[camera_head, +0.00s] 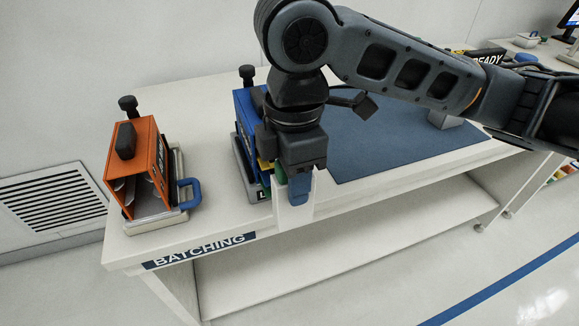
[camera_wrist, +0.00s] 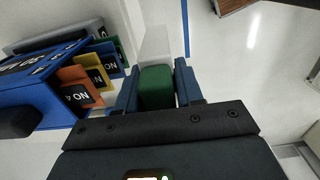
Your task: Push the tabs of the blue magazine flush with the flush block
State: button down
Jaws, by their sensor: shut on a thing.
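The blue magazine (camera_head: 243,108) stands on the bench in a grey tray, partly hidden behind my gripper. In the wrist view it (camera_wrist: 35,95) is at the left. Orange (camera_wrist: 80,87), yellow (camera_wrist: 101,70) and green (camera_wrist: 123,57) labelled tabs stick out from its front by differing amounts. My gripper (camera_head: 300,188) is in front of the magazine. Its blue fingers (camera_wrist: 158,78) are shut on the green grip of the flush block (camera_wrist: 156,92). The block's white plate (camera_head: 285,213) hangs upright close to the tabs; contact cannot be told.
An orange magazine (camera_head: 135,160) with a blue handle sits in a tray on the bench's left end. A dark blue mat (camera_head: 400,135) covers the bench to the right, with a grey object (camera_head: 444,119) on it. The bench's front edge carries a BATCHING label (camera_head: 200,251).

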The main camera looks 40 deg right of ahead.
jog(key=shift+s+a, duration=0.1)
jog(key=shift+s, duration=0.1)
jog(key=shift+s+a+f+t+b, duration=0.1)
jog(key=shift+s+f+t+b, duration=0.05)
jog(key=shift+s+t+b, duration=0.2)
jog(key=shift+s+a+t+h+b, duration=0.15)
jog(key=shift+s+t+h+b, duration=0.15)
jog(key=shift+s+t+b, duration=0.35)
jog(key=c, duration=1.3)
grip_release()
grip_shut()
jog(key=w+d, duration=0.2)
jog(key=w, duration=0.5)
dwell(2.0)
